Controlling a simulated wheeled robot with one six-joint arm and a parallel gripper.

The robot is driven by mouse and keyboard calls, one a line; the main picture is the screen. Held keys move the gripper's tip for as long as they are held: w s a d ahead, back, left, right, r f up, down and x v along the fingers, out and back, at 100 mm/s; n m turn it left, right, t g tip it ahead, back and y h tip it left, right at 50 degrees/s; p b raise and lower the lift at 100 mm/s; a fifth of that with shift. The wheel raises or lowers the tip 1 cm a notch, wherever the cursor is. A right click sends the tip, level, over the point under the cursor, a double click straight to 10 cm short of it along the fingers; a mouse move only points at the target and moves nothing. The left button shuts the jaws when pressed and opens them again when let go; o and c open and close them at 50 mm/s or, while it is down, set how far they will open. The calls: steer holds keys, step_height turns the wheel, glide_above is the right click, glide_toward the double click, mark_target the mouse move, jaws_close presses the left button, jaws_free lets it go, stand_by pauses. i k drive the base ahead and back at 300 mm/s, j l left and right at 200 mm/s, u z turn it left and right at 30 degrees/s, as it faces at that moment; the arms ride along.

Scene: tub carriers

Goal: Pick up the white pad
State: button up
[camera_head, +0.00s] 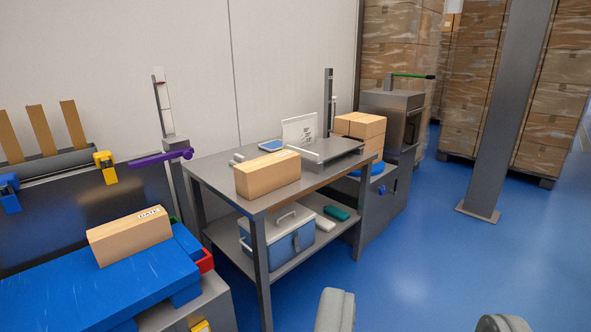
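A white flat item (324,224), which looks like the white pad, lies on the lower shelf of the grey metal table. It sits between a blue and white cooler box (290,240) on its left and a teal item (337,213) on its right. Its left end is close to the cooler, and I cannot tell whether they touch. My gripper (420,317) shows at the bottom edge as two grey fingertips wide apart, with only blue floor between them. It is open and empty, well in front of the table.
The grey table (225,176) has a front leg left of the pad and another at right. A cardboard box (267,175) and a tray device (328,152) stand on top. A column (505,110) stands at right. Blue floor before the table is clear.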

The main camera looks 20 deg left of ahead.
mark_target(238, 159)
steer(key=i, duration=0.6)
steer(key=i+u, duration=0.15)
steer(key=i, duration=0.5)
steer(key=i+l, duration=0.15)
steer(key=i, duration=0.45)
steer(key=i+l+u, duration=0.15)
steer(key=i+u, duration=0.3)
steer(key=i+l+u, duration=0.35)
steer(key=i+u, duration=0.15)
steer(key=i+l+u, duration=0.45)
